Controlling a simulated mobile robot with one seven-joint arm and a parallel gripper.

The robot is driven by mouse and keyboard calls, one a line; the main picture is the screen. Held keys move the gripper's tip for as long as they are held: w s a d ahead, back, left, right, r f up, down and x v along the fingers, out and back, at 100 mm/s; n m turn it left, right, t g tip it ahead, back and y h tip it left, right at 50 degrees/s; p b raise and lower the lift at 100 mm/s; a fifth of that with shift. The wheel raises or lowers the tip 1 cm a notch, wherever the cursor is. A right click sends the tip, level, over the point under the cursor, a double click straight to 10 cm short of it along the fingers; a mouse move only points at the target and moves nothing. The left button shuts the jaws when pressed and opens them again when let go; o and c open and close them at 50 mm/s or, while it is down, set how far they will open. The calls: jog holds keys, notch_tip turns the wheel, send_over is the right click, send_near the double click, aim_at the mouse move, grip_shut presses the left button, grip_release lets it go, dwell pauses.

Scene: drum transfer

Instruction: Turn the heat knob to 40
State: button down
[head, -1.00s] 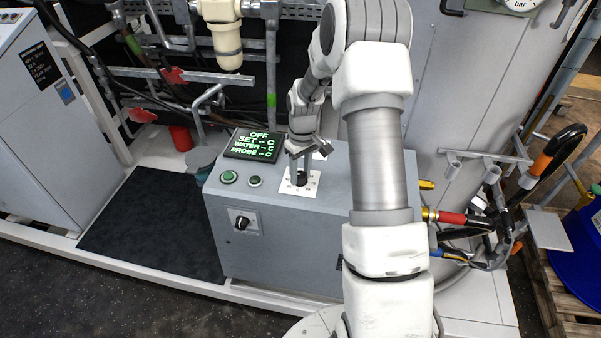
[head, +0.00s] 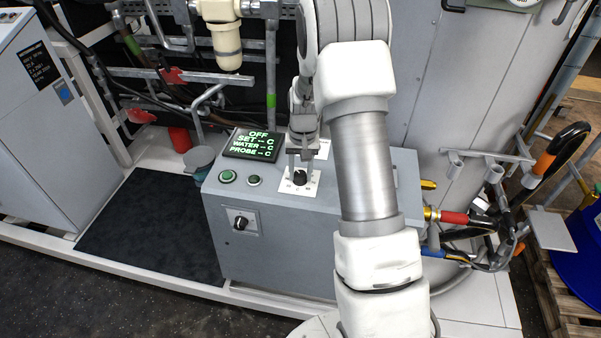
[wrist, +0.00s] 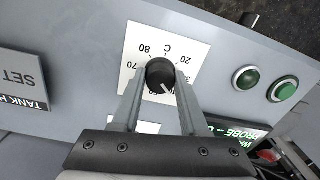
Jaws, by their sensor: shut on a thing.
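The heat knob (wrist: 158,70) is a black round knob with a white mark, on a white scale plate (wrist: 178,35) on top of a grey control box. It also shows in the head view (head: 299,179). My gripper (wrist: 159,76) comes down over it, one finger on each side, shut on the knob. In the wrist view the white mark points to the lower right. I can read 70, 80 and 20 on the plate; 30 is partly covered, and the numbers near the mark are hidden by my fingers. The display (head: 252,145) reads OFF, with dashes for SET, WATER and PROBE.
Two green-lit or dark green buttons (wrist: 284,89) sit beside the plate. Another black knob (head: 241,221) is on the box's front face. A second labelled plate (wrist: 22,82) is on the box top. Hoses and pipes (head: 480,220) stand to the right.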

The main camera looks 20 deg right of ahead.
aim_at(303, 173)
jog(key=shift+m, duration=0.5)
jog(key=shift+c, duration=2.2)
grip_release()
notch_tip(303, 173, up, 18)
jog(key=p, duration=0.1)
jog(key=shift+s+d+f, duration=0.15)
jog(key=shift+d+f, duration=0.1)
jog(key=shift+d, duration=0.05)
